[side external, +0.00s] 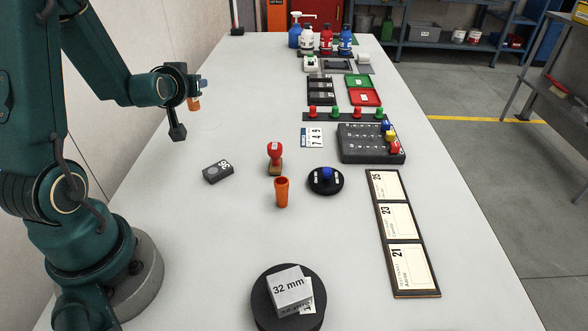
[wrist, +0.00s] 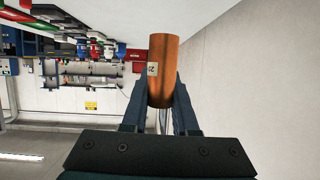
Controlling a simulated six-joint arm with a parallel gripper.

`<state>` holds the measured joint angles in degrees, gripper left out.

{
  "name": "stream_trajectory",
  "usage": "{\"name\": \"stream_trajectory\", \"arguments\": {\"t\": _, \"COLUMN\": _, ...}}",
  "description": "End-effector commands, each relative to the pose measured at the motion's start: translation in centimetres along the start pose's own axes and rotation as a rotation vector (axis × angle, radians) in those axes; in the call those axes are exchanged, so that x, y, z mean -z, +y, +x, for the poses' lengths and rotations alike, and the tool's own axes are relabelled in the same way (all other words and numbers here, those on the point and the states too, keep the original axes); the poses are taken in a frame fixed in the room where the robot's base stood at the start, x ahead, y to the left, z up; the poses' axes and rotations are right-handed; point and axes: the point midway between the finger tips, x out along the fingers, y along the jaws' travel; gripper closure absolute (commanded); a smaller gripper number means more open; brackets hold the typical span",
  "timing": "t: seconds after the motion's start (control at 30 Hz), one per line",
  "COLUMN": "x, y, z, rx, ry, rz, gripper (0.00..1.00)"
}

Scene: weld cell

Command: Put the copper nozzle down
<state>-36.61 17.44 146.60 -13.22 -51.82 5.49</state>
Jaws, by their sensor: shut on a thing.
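The copper nozzle (wrist: 163,55) is a plain copper-coloured cylinder with a small pale label on its side. My gripper (wrist: 161,92) is shut on it, one finger on each side, in the wrist view. In the side view my gripper (side external: 203,86) is up in the air over the left part of the table, pointing right. The nozzle (side external: 193,104) shows there as a small copper patch, partly hidden by the gripper. It is clear of the table (side external: 225,250).
A 32 mm block (side external: 290,288) sits on a black disc in front. The table's left part is mostly clear.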

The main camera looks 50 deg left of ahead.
Motion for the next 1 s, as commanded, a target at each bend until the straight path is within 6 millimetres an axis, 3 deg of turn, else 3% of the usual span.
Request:
{"name": "stream_trajectory", "arguments": {"t": 0.23, "x": 3.4, "y": 5.7, "z": -0.9, "rx": -0.228, "ry": 0.019, "rz": 0.096, "gripper": 1.00}}
{"name": "stream_trajectory", "arguments": {"t": 0.5, "x": 4.5, "y": 11.3, "z": -3.0, "rx": -0.483, "ry": 0.022, "rz": 0.202, "gripper": 1.00}}
{"name": "stream_trajectory", "arguments": {"t": 0.83, "x": 4.2, "y": 16.4, "z": -6.5, "rx": -0.778, "ry": 0.028, "rz": 0.326, "gripper": 1.00}}
{"name": "stream_trajectory", "arguments": {"t": 1.0, "x": 1.9, "y": 19.9, "z": -10.5, "rx": -1.087, "ry": 0.027, "rz": 0.447, "gripper": 1.00}}
